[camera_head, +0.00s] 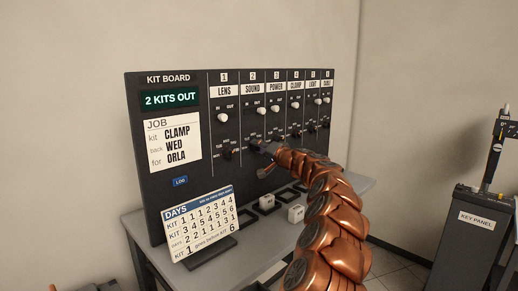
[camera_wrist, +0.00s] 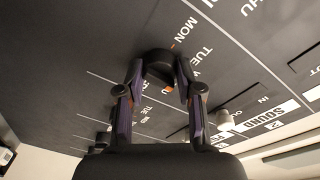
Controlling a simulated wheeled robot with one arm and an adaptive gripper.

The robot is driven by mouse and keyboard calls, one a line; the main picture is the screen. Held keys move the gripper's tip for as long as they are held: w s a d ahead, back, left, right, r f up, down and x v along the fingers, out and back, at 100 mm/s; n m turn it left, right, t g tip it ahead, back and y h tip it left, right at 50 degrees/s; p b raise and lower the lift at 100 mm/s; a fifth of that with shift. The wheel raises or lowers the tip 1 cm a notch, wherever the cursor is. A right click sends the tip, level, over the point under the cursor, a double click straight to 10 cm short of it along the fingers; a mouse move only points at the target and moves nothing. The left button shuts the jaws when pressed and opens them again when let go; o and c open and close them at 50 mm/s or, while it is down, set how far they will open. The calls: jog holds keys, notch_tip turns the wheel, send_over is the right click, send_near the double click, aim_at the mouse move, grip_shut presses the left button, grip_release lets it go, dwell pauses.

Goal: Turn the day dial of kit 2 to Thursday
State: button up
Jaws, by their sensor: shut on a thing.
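The kit board (camera_head: 195,210) is a dark upright panel with numbered columns; kit 2 is labelled SOUND (camera_head: 253,89). My gripper (camera_head: 259,147) reaches the lower part of that column from the right. In the wrist view my gripper (camera_wrist: 158,82) has its two fingers closed around the black day dial (camera_wrist: 157,58) of kit 2. MON (camera_wrist: 180,35) and TUE (camera_wrist: 199,53) are readable beside the dial; the label below is partly covered by a finger. An orange mark shows between the fingers, but I cannot tell which day the dial points to.
A kit 1 dial (camera_head: 228,153) sits close at left, and more columns stand at right. A white knob (camera_head: 260,111) is above in the SOUND column. A DAYS card (camera_head: 200,222) and a white block (camera_head: 296,213) stand on the grey table (camera_head: 262,232). A key panel (camera_head: 478,222) stands at right.

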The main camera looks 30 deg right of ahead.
jog(key=shift+c, duration=0.6)
jog(key=shift+m, duration=0.4)
jog(key=shift+d+m+g+p, duration=0.1)
jog(key=shift+m+g+p, duration=0.3)
jog(key=shift+m+p, duration=2.7)
jog(key=shift+m+b, duration=0.75)
jog(key=shift+m, duration=0.05)
jog(key=o, duration=1.2)
jog(key=shift+c, duration=0.2)
